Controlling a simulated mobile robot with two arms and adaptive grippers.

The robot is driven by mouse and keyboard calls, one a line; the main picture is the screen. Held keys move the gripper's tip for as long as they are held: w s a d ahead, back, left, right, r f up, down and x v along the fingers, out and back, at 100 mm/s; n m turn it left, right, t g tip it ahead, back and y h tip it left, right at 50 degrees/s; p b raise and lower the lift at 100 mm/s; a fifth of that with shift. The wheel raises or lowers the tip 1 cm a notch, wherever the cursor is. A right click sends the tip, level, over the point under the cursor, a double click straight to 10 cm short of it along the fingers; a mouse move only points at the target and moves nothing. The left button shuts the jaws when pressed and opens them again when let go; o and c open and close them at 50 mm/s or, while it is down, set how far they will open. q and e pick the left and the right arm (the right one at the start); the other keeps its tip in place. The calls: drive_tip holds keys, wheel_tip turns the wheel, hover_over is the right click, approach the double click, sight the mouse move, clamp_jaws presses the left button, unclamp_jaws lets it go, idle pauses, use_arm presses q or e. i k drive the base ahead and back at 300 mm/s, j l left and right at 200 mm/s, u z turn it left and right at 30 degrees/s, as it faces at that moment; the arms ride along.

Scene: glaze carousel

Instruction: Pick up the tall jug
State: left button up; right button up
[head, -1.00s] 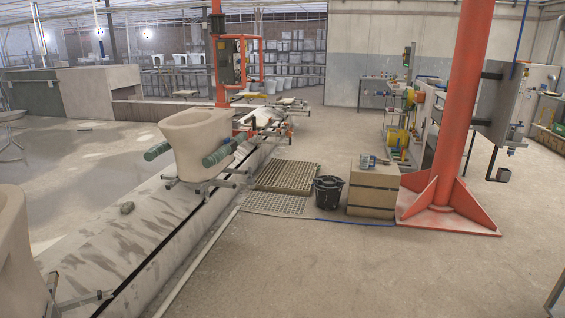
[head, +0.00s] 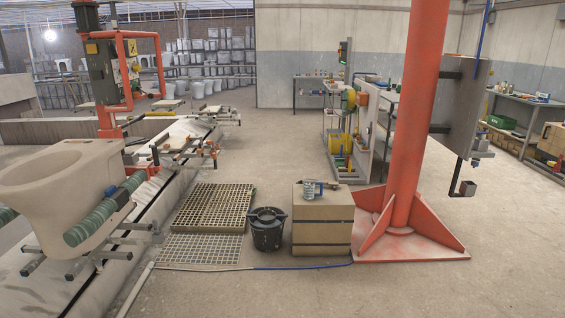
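I cannot make out a tall jug in the head view. Small items stand on the shelf unit (head: 342,150) and the far bench (head: 318,90), too small to tell apart. Neither of my grippers shows in the picture.
An orange pillar (head: 406,120) with a wide finned foot stands right of centre. Beside it are a brown box (head: 322,232), a black bucket (head: 267,235) and floor grates (head: 212,208). A conveyor with a ceramic toilet bowl (head: 60,200) runs along the left. The right foreground floor is clear.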

sight(310, 185)
drive_tip(key=i, duration=2.55)
